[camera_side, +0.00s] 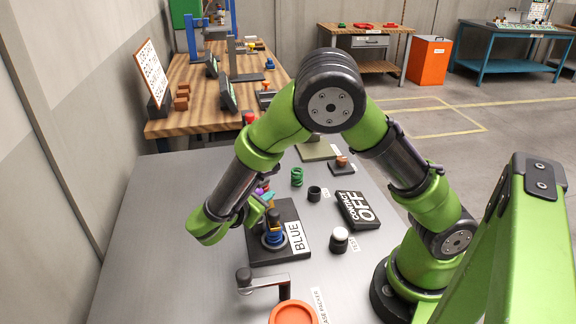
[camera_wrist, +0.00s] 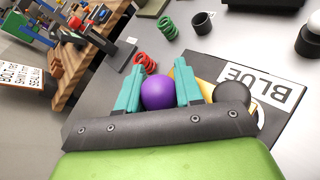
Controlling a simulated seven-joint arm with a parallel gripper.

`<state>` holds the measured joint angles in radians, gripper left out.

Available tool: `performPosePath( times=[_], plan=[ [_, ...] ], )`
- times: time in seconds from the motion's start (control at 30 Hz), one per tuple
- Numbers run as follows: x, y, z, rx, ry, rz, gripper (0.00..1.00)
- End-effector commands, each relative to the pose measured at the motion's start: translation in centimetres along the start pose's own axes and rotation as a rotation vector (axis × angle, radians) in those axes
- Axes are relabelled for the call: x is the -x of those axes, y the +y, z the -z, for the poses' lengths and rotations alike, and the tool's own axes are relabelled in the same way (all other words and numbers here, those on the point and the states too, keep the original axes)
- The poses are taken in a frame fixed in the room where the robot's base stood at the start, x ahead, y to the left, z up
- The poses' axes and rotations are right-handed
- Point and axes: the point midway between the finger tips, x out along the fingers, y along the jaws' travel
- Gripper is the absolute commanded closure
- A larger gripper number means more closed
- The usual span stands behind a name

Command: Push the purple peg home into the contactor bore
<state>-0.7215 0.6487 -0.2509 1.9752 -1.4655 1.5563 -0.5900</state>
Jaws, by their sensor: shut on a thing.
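My gripper (camera_wrist: 159,78) has its two teal fingers closed on the purple peg (camera_wrist: 158,93), whose rounded purple end shows between them in the wrist view. In the side view, my gripper (camera_side: 267,201) is low over the far-left part of a dark base plate (camera_side: 290,217) with a white BLUE label (camera_side: 297,236). A bit of purple (camera_side: 262,189) shows beside the fingers there. The bore and the peg's lower end are hidden, so I cannot tell how deep the peg sits. A black knob (camera_wrist: 231,93) stands just right of the fingers, above a blue part (camera_side: 274,238).
A green spring (camera_side: 297,177) and a black cup (camera_side: 314,193) stand beyond the plate. A red spring (camera_wrist: 146,62) lies near the fingers.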

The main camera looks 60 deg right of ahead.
Motion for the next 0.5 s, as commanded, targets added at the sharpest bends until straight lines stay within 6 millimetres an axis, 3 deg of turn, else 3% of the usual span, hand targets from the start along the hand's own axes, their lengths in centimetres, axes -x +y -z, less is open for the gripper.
performPosePath(
  times=[0.5],
  plan=[
    [-0.5,-0.5,1.1,0.001,0.000,0.000,1.00]
  ],
)
